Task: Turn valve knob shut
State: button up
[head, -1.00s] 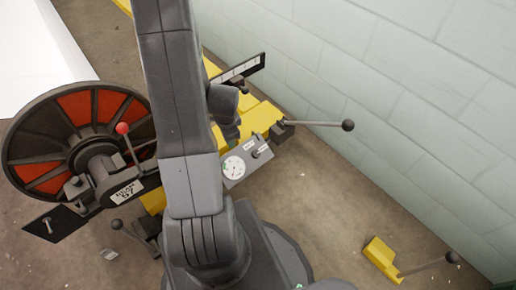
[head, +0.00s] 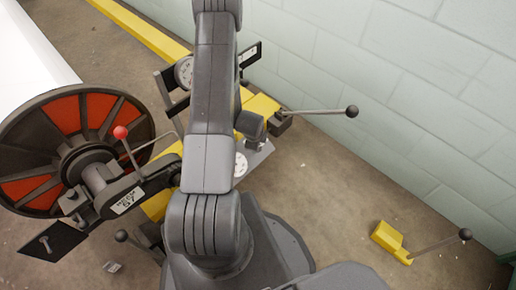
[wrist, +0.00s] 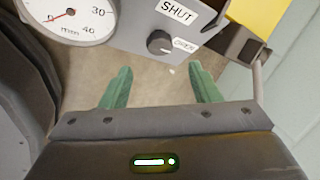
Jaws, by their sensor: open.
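The valve knob (wrist: 160,42) is a small dark round knob on a grey panel (wrist: 128,36) in the wrist view. A pale mark on the knob appears to point towards the OPEN label. My gripper (wrist: 160,88) is open and empty, its two green fingers apart below the knob in the picture, not touching it. In the head view, my arm covers much of the panel (head: 262,155), and I cannot make out the knob there.
A gauge (wrist: 68,18) with a red needle near 0 is left of the knob. A lever with a black ball (head: 351,111) sticks out to the right. A large black and red wheel (head: 75,145) and a red-ball lever (head: 121,132) are at left. A block wall (head: 420,90) bounds the right.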

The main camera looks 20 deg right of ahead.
jog(key=b+x, duration=0.1)
jog(key=x, duration=0.7)
jog(key=shift+f, duration=0.1)
jog(key=c, duration=1)
